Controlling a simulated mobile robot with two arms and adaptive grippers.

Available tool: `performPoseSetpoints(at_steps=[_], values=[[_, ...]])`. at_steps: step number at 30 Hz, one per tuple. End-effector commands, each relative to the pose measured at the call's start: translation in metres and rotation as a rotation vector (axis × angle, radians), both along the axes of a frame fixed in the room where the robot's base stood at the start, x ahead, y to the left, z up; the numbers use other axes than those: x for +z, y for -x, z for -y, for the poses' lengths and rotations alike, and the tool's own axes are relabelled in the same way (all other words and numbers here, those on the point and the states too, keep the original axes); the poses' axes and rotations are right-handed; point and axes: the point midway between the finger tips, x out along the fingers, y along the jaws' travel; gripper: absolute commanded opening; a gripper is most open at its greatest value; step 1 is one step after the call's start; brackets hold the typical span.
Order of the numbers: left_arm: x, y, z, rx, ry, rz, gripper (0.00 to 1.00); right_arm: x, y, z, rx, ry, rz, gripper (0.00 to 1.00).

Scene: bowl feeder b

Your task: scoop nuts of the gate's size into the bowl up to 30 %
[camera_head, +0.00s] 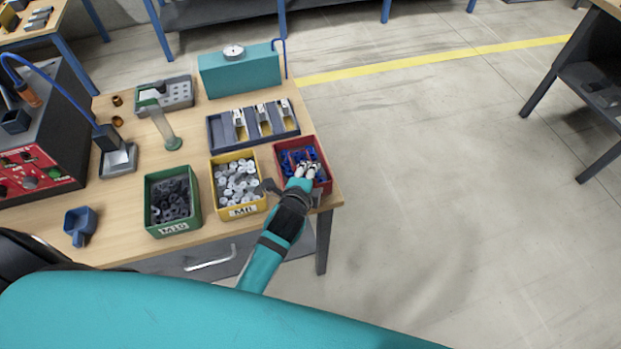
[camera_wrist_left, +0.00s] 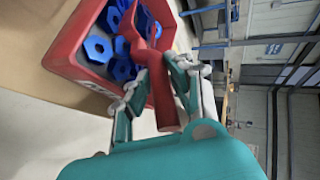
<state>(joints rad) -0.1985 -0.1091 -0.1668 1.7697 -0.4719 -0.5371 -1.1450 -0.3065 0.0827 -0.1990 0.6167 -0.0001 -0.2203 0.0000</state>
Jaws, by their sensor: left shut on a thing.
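My left gripper (camera_head: 301,180) is at the red bin (camera_head: 325,170) at the table's right end. The bin holds blue nuts (camera_head: 289,158). In the left wrist view, the fingers (camera_wrist_left: 165,78) are shut on the handle of a red scoop (camera_wrist_left: 165,100). The scoop's head reaches over the red bin (camera_wrist_left: 72,55), among large blue nuts (camera_wrist_left: 98,48); whether it carries nuts is unclear. I cannot make out the bowl or gate clearly. My right gripper is out of view.
A blue scoop (camera_head: 80,225) lies at the table's front left. A machine with a red control panel (camera_head: 45,178) stands at the left.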

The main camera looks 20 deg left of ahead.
Motion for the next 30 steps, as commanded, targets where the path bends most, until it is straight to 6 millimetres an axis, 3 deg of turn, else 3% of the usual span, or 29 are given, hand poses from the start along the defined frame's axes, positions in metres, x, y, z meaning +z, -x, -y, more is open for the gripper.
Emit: performPoseSetpoints(at_steps=[5, 14, 30], values=[[0.013, -0.001, -0.001, 0.001, -0.001, 0.004, 0.0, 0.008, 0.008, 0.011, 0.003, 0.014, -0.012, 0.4], [0.041, 0.0, 0.0, 0.001, 0.001, 0.003, 0.0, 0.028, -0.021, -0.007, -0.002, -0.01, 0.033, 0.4], [0.095, 0.002, 0.002, -0.001, -0.018, 0.028, 0.0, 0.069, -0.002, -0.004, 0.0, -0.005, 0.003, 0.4]])
